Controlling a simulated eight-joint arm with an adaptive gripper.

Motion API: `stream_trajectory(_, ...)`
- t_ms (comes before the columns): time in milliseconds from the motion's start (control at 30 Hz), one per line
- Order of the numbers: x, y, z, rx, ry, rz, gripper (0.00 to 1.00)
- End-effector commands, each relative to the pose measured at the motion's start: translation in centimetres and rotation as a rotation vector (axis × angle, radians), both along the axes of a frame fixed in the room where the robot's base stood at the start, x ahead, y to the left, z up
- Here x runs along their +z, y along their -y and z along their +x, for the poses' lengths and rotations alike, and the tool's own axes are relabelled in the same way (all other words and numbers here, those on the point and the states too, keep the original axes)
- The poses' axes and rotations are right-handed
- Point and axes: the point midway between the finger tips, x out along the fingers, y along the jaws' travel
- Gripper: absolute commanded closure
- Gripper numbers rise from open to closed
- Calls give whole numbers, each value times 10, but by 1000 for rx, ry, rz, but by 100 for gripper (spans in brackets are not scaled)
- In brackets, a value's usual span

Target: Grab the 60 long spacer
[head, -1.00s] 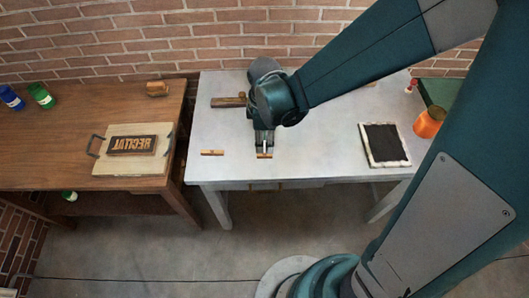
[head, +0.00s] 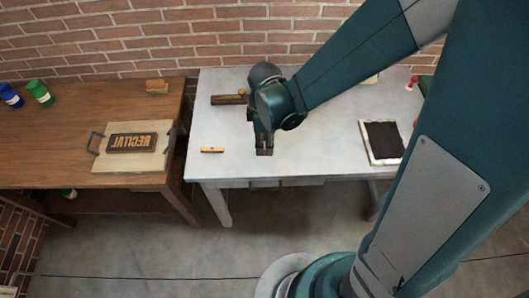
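My gripper (head: 264,149) points down over the front part of the grey table, left of its middle. A small brown wooden piece shows at its fingertips, and the fingers appear shut on it. Most of this piece is hidden by the fingers. A second small orange-brown wooden spacer (head: 212,150) lies on the table to the left of my gripper, near the front left corner. No length mark can be read on either piece.
The grey table (head: 325,150) is mostly clear. A long brown wooden piece (head: 228,99) lies behind my gripper. A framed black pad (head: 383,141) lies at right. The brown table (head: 60,145) at left holds a lettered block (head: 132,143) on a board, and jars (head: 40,92).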

Motion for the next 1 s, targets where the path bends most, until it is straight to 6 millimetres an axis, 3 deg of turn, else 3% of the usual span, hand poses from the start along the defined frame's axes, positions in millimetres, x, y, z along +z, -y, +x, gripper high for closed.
stream_trajectory(700,-48,-1,2,0,0,0,72)
stream_trajectory(1000,-52,-1,1,0,0,0,72)
